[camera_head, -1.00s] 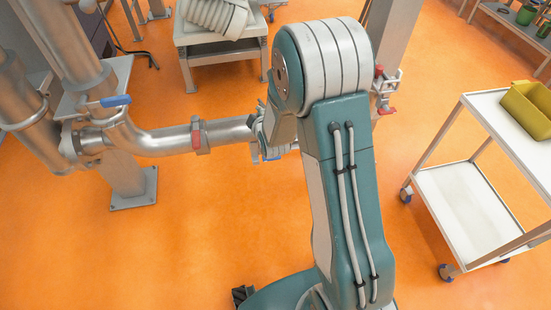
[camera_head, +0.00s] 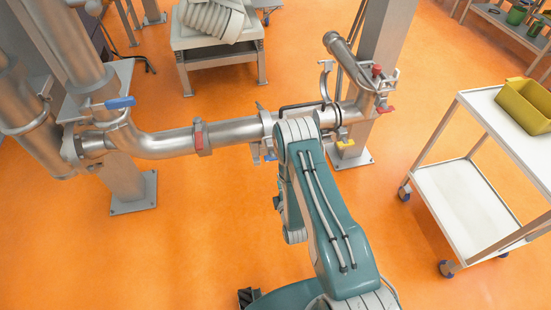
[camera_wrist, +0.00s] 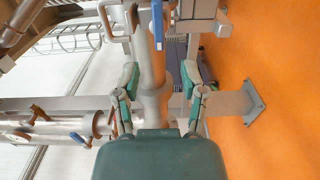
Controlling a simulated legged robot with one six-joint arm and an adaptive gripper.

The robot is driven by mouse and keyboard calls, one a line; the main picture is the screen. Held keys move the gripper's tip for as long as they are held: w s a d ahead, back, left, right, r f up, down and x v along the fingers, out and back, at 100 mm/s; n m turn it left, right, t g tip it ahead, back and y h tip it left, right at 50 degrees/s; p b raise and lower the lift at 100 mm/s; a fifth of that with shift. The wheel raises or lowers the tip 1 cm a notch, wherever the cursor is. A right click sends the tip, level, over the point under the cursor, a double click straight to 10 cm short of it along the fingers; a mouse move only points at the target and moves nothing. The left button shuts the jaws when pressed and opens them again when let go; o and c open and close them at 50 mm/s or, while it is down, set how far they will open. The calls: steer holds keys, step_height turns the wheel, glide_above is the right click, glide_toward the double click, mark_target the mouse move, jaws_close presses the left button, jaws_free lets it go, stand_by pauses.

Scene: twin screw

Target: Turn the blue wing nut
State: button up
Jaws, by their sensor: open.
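A small blue part, which looks like the blue wing nut (camera_head: 270,157), shows under the horizontal steel pipe, just left of my arm in the head view. My gripper (camera_wrist: 159,80) is open in the wrist view, its two green-tipped fingers apart with nothing held between them. A vertical pipe runs behind the gap between the fingers. A long blue piece (camera_wrist: 157,24) lies on that pipe, beyond the fingertips; I cannot tell whether it is the wing nut or a lever. A smaller blue piece (camera_wrist: 77,137) shows at lower left. My arm mostly hides the gripper in the head view.
The steel pipe (camera_head: 170,143) carries a red clamp handle (camera_head: 199,139) and a blue valve lever (camera_head: 119,102). A yellow handle (camera_head: 346,144) sits by the right post. A white cart (camera_head: 465,200) with a yellow bin (camera_head: 526,105) stands right. Orange floor is open in front.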

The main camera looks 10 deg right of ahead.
mark_target(274, 160)
steer(key=w, duration=1)
steer(key=shift+w, duration=0.4)
jaws_close()
